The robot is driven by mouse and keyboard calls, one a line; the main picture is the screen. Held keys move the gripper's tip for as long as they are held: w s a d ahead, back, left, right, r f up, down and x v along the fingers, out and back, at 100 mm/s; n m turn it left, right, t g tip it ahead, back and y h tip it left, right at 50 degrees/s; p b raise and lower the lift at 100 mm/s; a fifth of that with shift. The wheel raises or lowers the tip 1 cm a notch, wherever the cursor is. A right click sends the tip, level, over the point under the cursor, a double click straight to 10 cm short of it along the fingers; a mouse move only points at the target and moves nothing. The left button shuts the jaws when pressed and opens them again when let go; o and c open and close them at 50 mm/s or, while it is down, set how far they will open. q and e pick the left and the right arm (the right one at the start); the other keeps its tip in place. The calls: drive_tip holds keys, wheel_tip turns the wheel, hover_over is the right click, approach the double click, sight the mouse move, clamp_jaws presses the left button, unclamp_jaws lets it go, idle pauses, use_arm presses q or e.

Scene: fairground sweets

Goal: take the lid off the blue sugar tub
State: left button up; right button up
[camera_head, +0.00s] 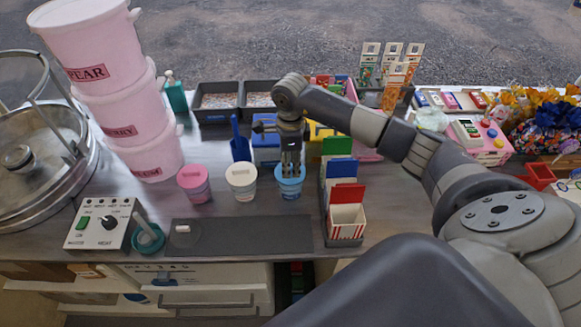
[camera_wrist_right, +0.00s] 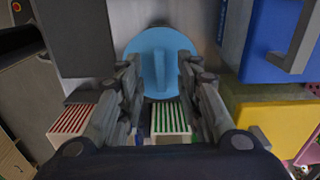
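The blue sugar tub (camera_head: 290,187) stands on the counter at the right end of a row of three small tubs. Its lid shows in the wrist view as a round blue disc (camera_wrist_right: 160,42) with a raised upright grip. My right gripper (camera_head: 291,167) points down at the tub from above. In the wrist view its two fingers (camera_wrist_right: 161,65) are apart, one on each side of the lid's middle, with the grip between them and nearer the right finger. I cannot tell whether they touch it. The lid is on the tub. My left gripper is not in view.
A white tub (camera_head: 242,181) and a pink tub (camera_head: 195,184) stand to the left. Striped paper boxes (camera_head: 346,222) stand close on the right. A blue box (camera_head: 266,150) is just behind. A dark grey mat (camera_head: 235,237) lies in front.

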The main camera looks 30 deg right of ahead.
drive_tip(key=shift+f, duration=0.3)
clamp_jaws()
drive_tip(key=shift+r, duration=0.2)
